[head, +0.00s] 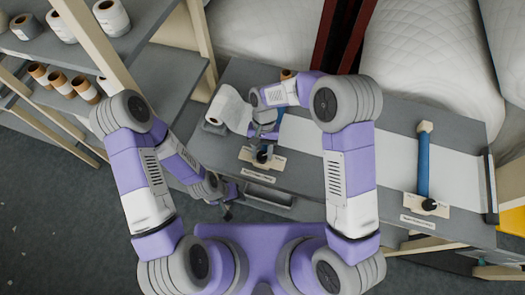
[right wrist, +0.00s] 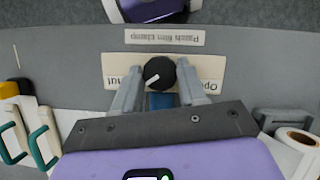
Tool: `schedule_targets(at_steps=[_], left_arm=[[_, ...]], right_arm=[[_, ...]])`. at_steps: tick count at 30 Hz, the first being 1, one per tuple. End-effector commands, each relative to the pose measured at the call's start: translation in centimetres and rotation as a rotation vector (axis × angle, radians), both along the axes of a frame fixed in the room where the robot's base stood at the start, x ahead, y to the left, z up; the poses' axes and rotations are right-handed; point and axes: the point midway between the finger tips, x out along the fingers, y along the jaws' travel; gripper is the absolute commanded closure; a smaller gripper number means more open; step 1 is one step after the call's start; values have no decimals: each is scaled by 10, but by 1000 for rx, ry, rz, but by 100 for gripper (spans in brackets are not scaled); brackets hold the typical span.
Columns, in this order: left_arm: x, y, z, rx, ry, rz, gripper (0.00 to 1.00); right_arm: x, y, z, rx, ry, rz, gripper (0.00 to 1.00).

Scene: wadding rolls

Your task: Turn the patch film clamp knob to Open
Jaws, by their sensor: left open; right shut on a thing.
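The patch film clamp knob (right wrist: 160,73) is a round black knob with a white pointer line, on a cream plate (right wrist: 115,68). The wrist view shows its lettering upside down, with "Open" at the right and the other word, partly covered, at the left. The pointer runs to the lower left, towards the covered word. My right gripper (right wrist: 160,84) is shut on the knob, one finger on each side. In the head view, my right gripper (head: 264,147) is over the knob at the bench's front. My left gripper (head: 227,207) is open and empty, lower left of the knob.
A white film roll (head: 230,108) lies left of the right gripper. A second clamp with a blue bar (head: 423,165) and black knob (head: 430,204) stands at the bench's right. Shelves with several rolls (head: 110,17) are at the left. A white sheet (head: 390,148) covers part of the bench.

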Motion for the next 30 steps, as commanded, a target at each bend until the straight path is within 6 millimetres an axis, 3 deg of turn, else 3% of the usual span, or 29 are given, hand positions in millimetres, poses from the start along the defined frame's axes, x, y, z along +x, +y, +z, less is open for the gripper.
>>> schedule_targets(at_steps=[30], left_arm=[[0, 0, -14, 0, 0, 0, 57]], right_arm=[[-2, 6, 0, 0, 0, 970, 89]])
